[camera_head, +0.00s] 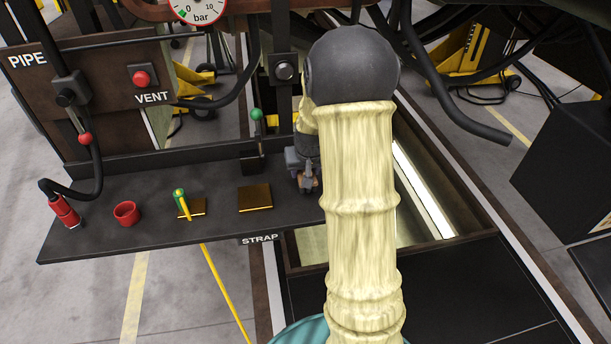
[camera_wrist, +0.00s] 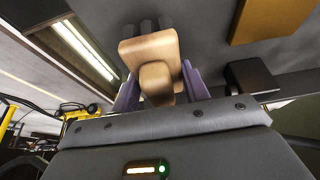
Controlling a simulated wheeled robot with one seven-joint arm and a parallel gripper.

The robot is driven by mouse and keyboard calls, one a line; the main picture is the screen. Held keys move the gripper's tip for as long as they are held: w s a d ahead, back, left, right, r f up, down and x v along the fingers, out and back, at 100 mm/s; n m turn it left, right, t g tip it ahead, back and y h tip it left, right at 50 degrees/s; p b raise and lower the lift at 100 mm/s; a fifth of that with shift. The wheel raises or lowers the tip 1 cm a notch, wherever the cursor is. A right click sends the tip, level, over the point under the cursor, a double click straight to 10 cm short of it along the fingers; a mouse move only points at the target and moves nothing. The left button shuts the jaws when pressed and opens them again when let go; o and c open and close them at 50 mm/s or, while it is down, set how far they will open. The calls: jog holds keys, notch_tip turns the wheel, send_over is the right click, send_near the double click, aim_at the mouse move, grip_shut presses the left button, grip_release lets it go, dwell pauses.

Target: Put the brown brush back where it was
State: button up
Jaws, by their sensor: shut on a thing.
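The brown brush (camera_wrist: 148,52) is a tan wooden block with a rounded knob and dark tufts at its far edge. In the wrist view, the purple-grey fingers of my gripper (camera_wrist: 158,88) are on both sides of the knob, shut on it. In the head view, my gripper (camera_head: 303,160) is at the right end of the dark shelf (camera_head: 150,235), right of a brass-coloured plate (camera_head: 255,197). Only a small brown part of the brush (camera_head: 309,183) shows there; my arm hides much around it. I cannot tell whether the brush touches the shelf.
A red cup (camera_head: 126,213), a red-ended hose (camera_head: 65,211) and a green-topped yellow strap (camera_head: 182,205) on another plate are further left. A green-knobbed lever (camera_head: 257,116) stands behind. An open pit (camera_head: 440,190) lies right of the shelf.

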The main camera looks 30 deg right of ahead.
jog(key=shift+f, duration=1.3)
jog(key=shift+f, duration=0.1)
jog(key=o, duration=0.9)
jog(key=b+v, duration=0.1)
jog(key=v, duration=1.1)
jog(key=shift+a, duration=0.1)
